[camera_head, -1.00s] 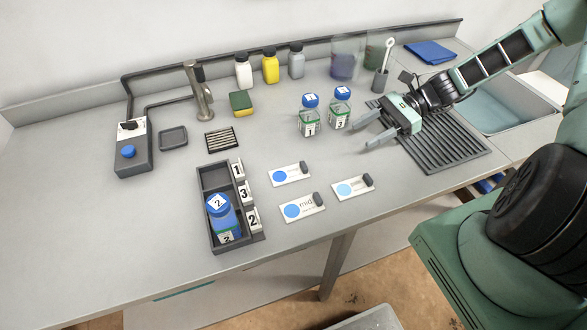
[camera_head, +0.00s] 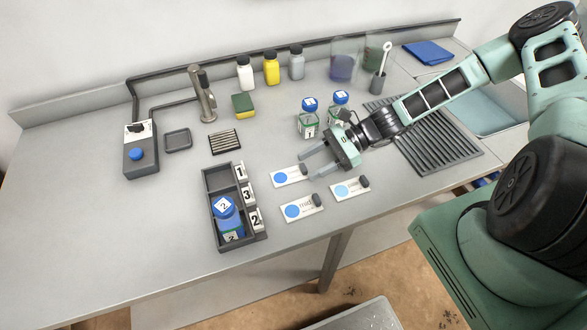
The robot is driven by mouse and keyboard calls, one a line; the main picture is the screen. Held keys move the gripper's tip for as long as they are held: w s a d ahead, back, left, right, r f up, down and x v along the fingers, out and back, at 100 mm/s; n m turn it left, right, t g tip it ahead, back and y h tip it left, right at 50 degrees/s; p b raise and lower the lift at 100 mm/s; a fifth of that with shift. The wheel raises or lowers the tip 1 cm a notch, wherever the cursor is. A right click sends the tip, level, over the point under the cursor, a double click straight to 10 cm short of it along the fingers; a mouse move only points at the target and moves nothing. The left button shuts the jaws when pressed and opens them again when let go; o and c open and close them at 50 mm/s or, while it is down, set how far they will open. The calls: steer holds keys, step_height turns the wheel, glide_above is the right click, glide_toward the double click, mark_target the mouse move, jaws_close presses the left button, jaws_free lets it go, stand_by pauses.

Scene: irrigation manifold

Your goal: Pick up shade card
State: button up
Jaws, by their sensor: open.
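Three white shade cards lie flat on the grey worktop, each with a blue disc and a dark grip block at its right end. One card (camera_head: 291,176) is at the back, one card (camera_head: 302,208) marked "mid" is at the front, and one card (camera_head: 351,188) with a lighter disc is at the right. My gripper (camera_head: 312,165) is open and empty. Its fingers point left and appear above the worktop, close to the back card and behind the right card. None of the cards is held.
A dark rack (camera_head: 213,229) with number tags holds a blue bottle (camera_head: 229,220) marked 2. Bottles 1 (camera_head: 308,120) and 3 (camera_head: 339,107) stand just behind my gripper. A ribbed drainboard (camera_head: 440,148) is at the right. The worktop's front left is clear.

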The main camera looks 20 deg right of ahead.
steer(key=shift+a+f, duration=0.3)
steer(key=shift+a, duration=0.3)
steer(key=c, duration=0.7)
steer(key=shift+r, duration=0.1)
